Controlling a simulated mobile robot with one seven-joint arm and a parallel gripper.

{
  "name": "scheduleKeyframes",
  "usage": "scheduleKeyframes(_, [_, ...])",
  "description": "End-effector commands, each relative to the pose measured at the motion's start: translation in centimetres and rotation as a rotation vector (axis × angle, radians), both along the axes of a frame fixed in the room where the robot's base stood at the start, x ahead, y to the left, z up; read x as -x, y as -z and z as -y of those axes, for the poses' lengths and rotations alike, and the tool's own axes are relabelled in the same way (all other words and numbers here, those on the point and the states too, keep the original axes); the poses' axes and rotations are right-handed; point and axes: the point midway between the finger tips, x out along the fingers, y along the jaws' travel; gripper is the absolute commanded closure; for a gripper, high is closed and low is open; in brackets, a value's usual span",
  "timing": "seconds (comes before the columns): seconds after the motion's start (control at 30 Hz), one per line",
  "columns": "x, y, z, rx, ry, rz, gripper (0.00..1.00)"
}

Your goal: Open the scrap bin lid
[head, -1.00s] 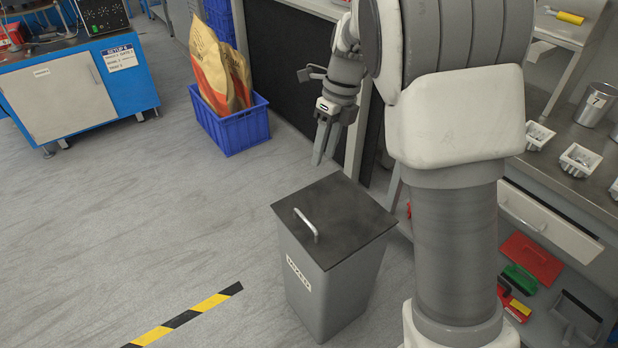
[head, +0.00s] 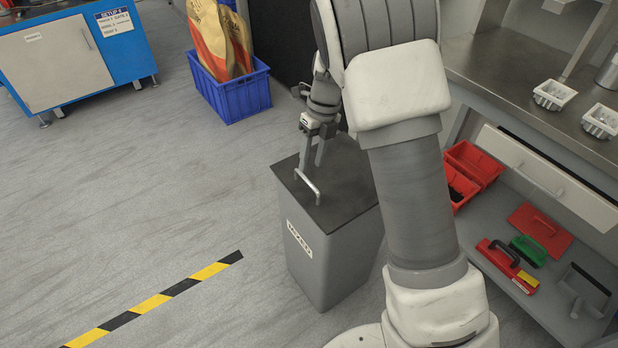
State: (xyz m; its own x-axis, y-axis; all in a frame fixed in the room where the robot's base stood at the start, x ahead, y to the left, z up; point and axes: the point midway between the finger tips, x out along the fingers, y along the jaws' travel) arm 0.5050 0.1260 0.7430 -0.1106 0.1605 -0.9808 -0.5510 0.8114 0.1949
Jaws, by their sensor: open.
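The scrap bin (head: 338,262) is a grey upright box with a white label on its front. Its dark flat lid (head: 345,200) lies closed on top, with its right part hidden behind my arm. A light metal bar handle (head: 308,186) stands on the lid's left side. My gripper (head: 311,168) points down just above the lid, with its fingers close to the far end of the handle. The jaws are open. From this angle I cannot tell whether the fingers touch the handle or straddle it.
A blue crate (head: 232,98) with paper sacks stands behind the bin. Black-yellow floor tape (head: 165,295) runs at front left. The floor left of the bin is clear.

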Motion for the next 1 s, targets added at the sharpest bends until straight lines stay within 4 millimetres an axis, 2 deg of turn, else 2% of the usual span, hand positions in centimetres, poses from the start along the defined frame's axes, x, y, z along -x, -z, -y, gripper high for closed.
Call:
scheduleKeyframes(0.03, [0.1, 1.4, -0.2, 0.0, -0.001, -0.001, 0.55])
scheduleKeyframes(0.23, [0.4, 3.8, -0.6, -0.001, 0.0, -0.001, 0.55])
scheduleKeyframes(0.63, [0.5, 4.4, -0.7, -0.001, 0.0, 0.001, 0.55])
scheduleKeyframes(0.67, [0.5, 4.4, -0.7, -0.001, 0.0, 0.001, 0.57])
scheduleKeyframes(0.9, [0.5, 4.4, -0.7, -0.001, 0.0, 0.001, 1.0])
scheduleKeyframes(1.0, [0.5, 4.4, -0.7, -0.001, 0.0, 0.001, 1.0])
